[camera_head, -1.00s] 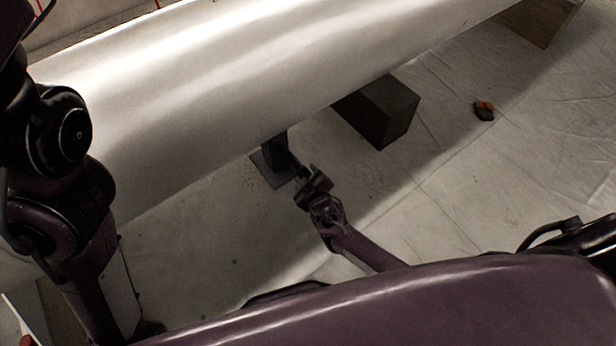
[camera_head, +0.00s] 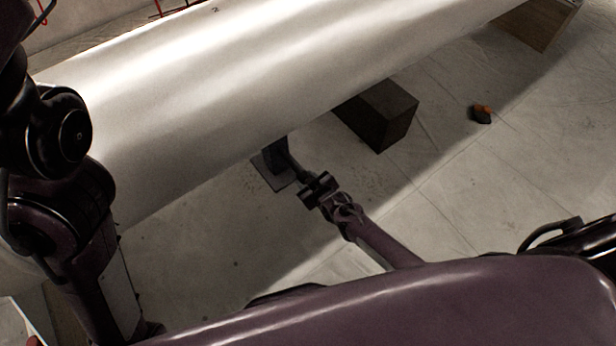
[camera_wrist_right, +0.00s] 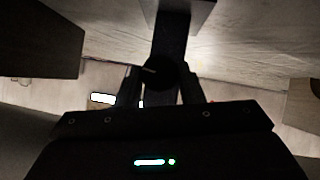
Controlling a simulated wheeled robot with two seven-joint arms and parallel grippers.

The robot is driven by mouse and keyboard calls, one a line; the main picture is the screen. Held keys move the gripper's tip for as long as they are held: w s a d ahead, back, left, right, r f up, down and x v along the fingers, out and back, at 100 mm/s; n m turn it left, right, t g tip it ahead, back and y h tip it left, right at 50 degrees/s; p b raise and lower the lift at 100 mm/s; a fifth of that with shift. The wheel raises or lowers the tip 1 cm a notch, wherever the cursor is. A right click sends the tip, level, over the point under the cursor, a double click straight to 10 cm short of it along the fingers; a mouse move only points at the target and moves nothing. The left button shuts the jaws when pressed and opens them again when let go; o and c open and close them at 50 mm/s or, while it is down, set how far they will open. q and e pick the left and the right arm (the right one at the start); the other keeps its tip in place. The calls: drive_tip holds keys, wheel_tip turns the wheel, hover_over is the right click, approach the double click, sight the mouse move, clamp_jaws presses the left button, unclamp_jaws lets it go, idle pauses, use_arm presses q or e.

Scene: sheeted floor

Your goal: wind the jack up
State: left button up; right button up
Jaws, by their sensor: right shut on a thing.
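The dark jack (camera_head: 276,160) stands on a flat base plate under the large pale cylindrical body, and its top is hidden behind that body. A dark crank handle (camera_head: 299,173) runs from the jack towards my right gripper (camera_head: 318,189). My right gripper is shut on the handle's end. In the right wrist view the gripper's dark fingers (camera_wrist_right: 160,84) sit either side of a round dark part of the handle (camera_wrist_right: 160,70), with the jack's post (camera_wrist_right: 171,35) behind it. My left arm stands at the left of the head view; its gripper is out of sight.
The pale body (camera_head: 250,75) spans the scene overhead of the jack. A dark block (camera_head: 378,115) stands on the floor right of the jack, and a wooden block (camera_head: 538,24) at the far right.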

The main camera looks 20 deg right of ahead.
drive_tip(key=m+y+b, duration=0.1)
drive_tip(key=y, duration=0.1)
drive_tip(key=m+g+y+b, duration=0.1)
drive_tip(key=m+y, duration=0.1)
drive_tip(key=d+m+y+b, duration=0.1)
drive_tip(key=m+y+b, duration=0.1)
drive_tip(key=shift+w+f+g, duration=0.1)
drive_tip(key=shift+w+g, duration=0.05)
drive_tip(key=shift+g, duration=0.25)
drive_tip(key=o, duration=0.9)
drive_tip(key=shift+o, duration=0.2)
drive_tip(key=shift+a, duration=0.1)
